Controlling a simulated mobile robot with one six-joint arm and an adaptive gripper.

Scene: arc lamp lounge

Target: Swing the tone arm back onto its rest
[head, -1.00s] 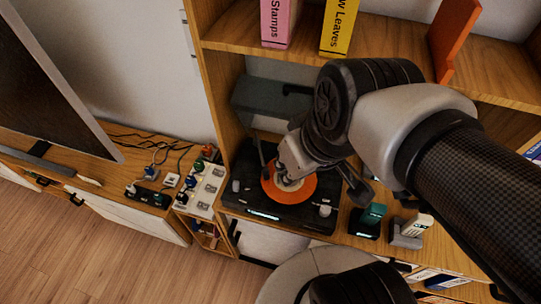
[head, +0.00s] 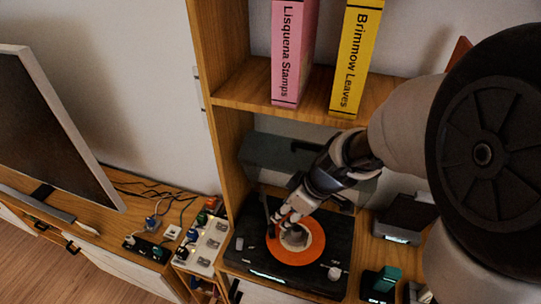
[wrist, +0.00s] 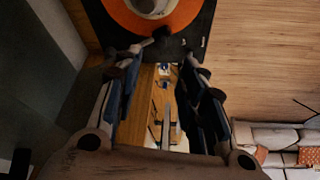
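The record player (head: 325,275) is a black deck on the wood shelf, with an orange record (head: 312,252) and a pale centre on it. A thin dark bar, perhaps the tone arm (head: 266,208), stands at the deck's back left beside the record. Its rest cannot be made out. My gripper (head: 283,217) is low over the record's back left edge and hides part of that area. In the wrist view my gripper (wrist: 162,57) has its fingers apart with nothing clearly between them. A small dark knobbed piece (wrist: 160,34) shows at the record's edge just beyond the fingertips.
A grey-green box (head: 275,158) stands behind the deck. A panel with switches (head: 207,245) is on the left, and small devices (head: 380,283) are on the right. A shelf with pink (head: 292,60) and yellow (head: 354,60) books overhangs the deck.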

